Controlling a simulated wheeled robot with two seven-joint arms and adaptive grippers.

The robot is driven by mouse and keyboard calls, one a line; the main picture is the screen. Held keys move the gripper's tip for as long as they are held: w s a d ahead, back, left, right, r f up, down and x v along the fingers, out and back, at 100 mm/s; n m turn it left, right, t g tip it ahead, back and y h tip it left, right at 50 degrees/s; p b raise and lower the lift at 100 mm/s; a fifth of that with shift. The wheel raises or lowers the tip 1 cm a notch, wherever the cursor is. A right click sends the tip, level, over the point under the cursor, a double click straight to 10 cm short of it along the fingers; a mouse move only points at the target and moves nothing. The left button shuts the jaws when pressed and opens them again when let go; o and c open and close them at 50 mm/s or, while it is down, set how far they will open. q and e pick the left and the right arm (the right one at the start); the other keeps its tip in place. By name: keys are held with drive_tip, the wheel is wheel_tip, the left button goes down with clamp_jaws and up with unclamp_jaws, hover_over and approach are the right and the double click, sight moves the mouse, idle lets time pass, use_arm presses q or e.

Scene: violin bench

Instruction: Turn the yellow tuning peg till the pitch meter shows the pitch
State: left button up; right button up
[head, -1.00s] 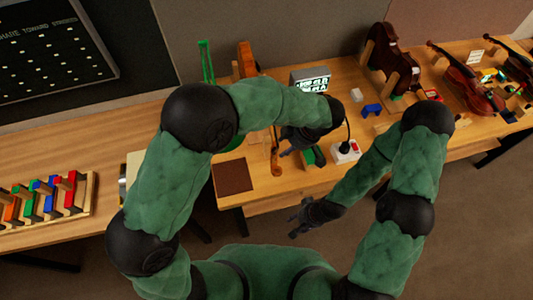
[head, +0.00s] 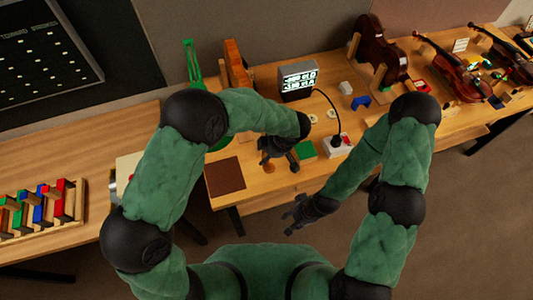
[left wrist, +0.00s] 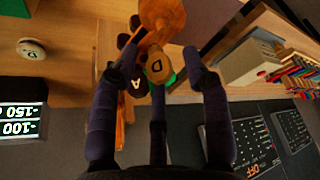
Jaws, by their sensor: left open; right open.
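In the left wrist view a tan-yellow peg head marked D (left wrist: 156,68) sits between the spread fingers of my left gripper (left wrist: 160,55), which is open; contact cannot be told. A darker peg marked A (left wrist: 136,86) is just beside it, and a wooden scroll (left wrist: 163,14) is above. In the head view my left gripper (head: 278,152) covers the pegs and most of the scroll. The pitch meter (head: 298,80) stands behind it with two lit rows; its screen also shows in the left wrist view (left wrist: 20,121), reading about -150 and -100. My right gripper (head: 298,212) is open and empty before the bench.
A brown mat (head: 225,177) lies left of my left gripper, and a green block (head: 305,149) lies right of it. A white box with a red button (head: 339,146) has a black cable. Violins (head: 456,70) lie at the right.

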use_arm(q)
clamp_jaws()
drive_tip(key=n+p, duration=0.1)
drive_tip(key=p, duration=0.2)
drive_tip(key=n+g+p, duration=0.1)
drive_tip(key=n+p, duration=0.1)
drive_tip(key=p, duration=0.1)
drive_tip(key=shift+r, duration=0.25)
drive_tip(key=shift+w+f+n+g+p, duration=0.15)
drive_tip(key=shift+n+g+p, duration=0.25)
drive_tip(key=shift+n+p, duration=0.45)
drive_tip(key=shift+c, duration=0.4)
unclamp_jaws()
drive_tip(key=shift+o, duration=0.4)
drive_tip(key=shift+a, duration=0.1)
drive_tip(key=shift+f, duration=0.1)
